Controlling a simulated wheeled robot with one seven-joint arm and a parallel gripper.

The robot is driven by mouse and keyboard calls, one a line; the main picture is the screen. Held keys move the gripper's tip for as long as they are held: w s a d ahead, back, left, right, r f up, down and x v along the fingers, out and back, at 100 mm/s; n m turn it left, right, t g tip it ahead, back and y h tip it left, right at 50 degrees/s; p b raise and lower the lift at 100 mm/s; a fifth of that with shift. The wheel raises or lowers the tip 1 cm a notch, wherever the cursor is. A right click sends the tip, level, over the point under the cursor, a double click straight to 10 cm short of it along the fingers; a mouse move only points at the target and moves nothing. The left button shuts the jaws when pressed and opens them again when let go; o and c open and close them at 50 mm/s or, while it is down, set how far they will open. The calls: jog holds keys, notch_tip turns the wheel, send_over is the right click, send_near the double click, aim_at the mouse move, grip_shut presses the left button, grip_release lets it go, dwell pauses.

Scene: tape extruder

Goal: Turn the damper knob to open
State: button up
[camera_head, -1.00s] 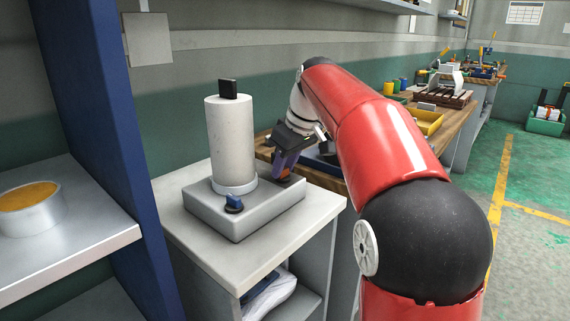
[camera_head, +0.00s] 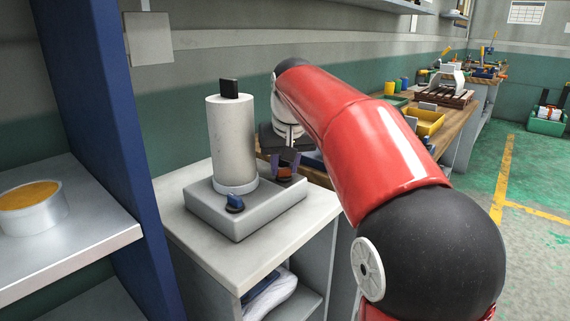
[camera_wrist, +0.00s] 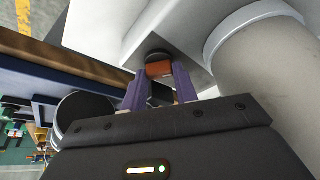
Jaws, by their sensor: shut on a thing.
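The tape extruder is a grey base block (camera_head: 232,220) with a tall pale cylinder (camera_head: 231,140) on it and a black piece on top. An orange-topped knob (camera_head: 284,173) with a dark foot sits on the base, right of the cylinder. A blue knob (camera_head: 234,203) sits at the base's front. My gripper (camera_head: 286,165) is at the orange knob, its purple fingers on either side. In the wrist view my gripper (camera_wrist: 160,82) is shut on the orange knob (camera_wrist: 159,69), with the cylinder (camera_wrist: 268,60) to the right.
The extruder stands on a pale cabinet top (camera_head: 262,245). A blue shelf post (camera_head: 100,130) and a shelf with a round tin (camera_head: 30,208) are at the left. A wooden bench (camera_head: 452,118) with a yellow bin (camera_head: 427,121) runs behind my arm.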

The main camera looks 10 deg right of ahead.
jog(key=shift+m+h, duration=0.3)
jog(key=shift+m, duration=0.4)
jog(key=o, duration=1)
jog(key=shift+v, duration=3.9)
jog(key=shift+a, duration=0.1)
